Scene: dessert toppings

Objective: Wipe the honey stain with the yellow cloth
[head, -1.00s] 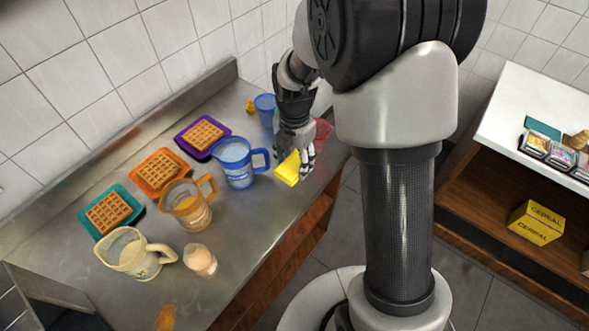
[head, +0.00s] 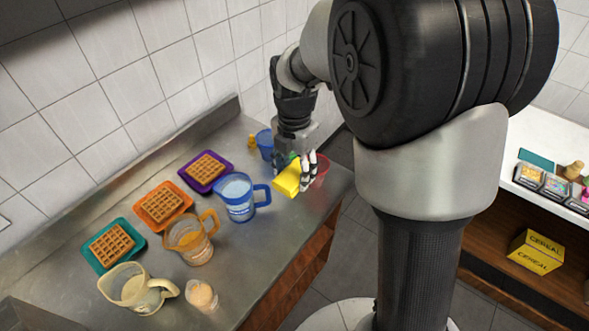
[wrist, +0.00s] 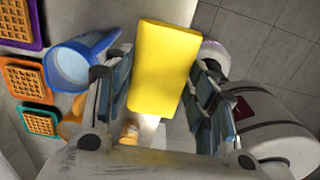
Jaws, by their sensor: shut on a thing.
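The yellow cloth (head: 288,180) is a flat block held above the counter, just right of the blue pitcher (head: 239,200). My gripper (head: 303,174) is shut on it. In the wrist view the cloth (wrist: 163,68) sits between the two fingers of my gripper (wrist: 158,85). No honey stain can be made out in the current views; the front end of the counter is cut off at the bottom of the head view.
The metal counter (head: 255,262) also holds an orange pitcher (head: 190,240), a cream pitcher (head: 138,290), a peach-filled glass (head: 201,296) and waffles on purple (head: 187,172), orange (head: 145,212) and teal (head: 92,258) plates. A blue cup (head: 265,143) and red bowl (head: 322,168) stand near my gripper.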

